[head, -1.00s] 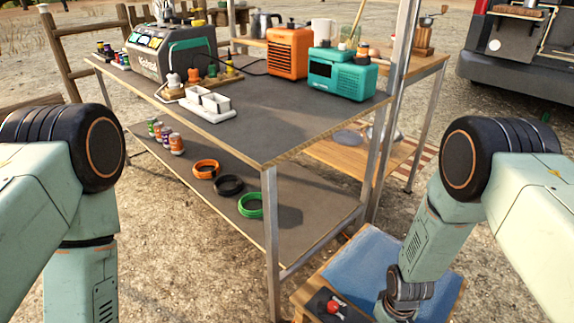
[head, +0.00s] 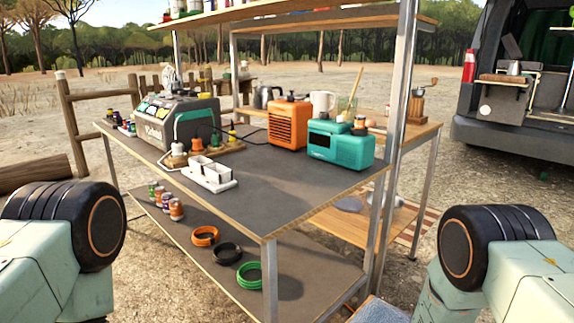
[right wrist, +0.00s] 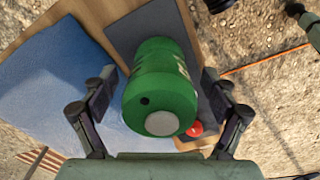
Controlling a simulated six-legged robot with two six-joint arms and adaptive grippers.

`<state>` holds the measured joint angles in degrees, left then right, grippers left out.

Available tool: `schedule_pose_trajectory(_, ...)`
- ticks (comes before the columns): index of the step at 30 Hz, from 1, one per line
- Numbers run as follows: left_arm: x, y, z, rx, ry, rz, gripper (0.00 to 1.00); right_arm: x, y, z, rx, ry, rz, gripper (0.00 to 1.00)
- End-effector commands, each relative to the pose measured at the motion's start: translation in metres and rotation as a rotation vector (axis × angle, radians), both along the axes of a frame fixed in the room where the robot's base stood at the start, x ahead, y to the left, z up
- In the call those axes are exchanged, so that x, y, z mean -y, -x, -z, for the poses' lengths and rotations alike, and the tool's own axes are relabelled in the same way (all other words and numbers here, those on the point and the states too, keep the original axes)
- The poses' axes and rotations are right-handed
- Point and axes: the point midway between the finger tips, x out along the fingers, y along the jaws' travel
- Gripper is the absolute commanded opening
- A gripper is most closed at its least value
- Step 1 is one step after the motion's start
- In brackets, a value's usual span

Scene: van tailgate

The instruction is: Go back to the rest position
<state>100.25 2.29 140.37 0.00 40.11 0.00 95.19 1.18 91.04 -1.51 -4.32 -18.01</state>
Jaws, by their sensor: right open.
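My right gripper (right wrist: 160,76) shows in the right wrist view with its two fingers spread wide. A green canister (right wrist: 165,92) with a pale round patch is between the fingers, seen from above. There is a gap on both sides of it. The canister appears to stand on a dark mat (right wrist: 128,35) on a wooden board. In the head view only my arm links show at the lower left and lower right. My left gripper is out of view.
A blue cushion (right wrist: 50,85) and a red knob (right wrist: 195,129) lie near the canister. A metal-legged workbench (head: 275,205) holds an orange heater (head: 289,124), a teal radio (head: 340,144) and a grey-green station (head: 174,122). Cable coils (head: 248,275) lie on its lower shelf. A van (head: 500,125) stands behind right.

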Motion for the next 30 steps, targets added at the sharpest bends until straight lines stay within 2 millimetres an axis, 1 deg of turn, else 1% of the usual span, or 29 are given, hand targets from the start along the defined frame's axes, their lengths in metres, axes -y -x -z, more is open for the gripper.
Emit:
schedule_pose_trajectory(1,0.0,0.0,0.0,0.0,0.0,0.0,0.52,0.0,-0.003,-0.008,0.005,0.0,0.0,0.86)
schedule_pose_trajectory(15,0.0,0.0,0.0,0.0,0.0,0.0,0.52,0.0,-0.003,-0.081,0.005,0.0,0.001,0.86)
schedule_pose_trajectory(24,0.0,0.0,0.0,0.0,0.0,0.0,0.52,0.0,-0.002,-0.115,0.004,0.0,0.0,0.86)
schedule_pose_trajectory(25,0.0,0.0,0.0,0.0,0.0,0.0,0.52,0.0,-0.002,-0.118,0.005,-0.001,0.0,0.86)
schedule_pose_trajectory(27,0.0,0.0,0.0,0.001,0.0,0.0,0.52,0.0,0.0,-0.106,0.0,0.0,0.0,0.86)
schedule_pose_trajectory(30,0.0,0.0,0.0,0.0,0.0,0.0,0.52,0.0,-0.001,-0.095,0.001,0.0,0.0,0.86)
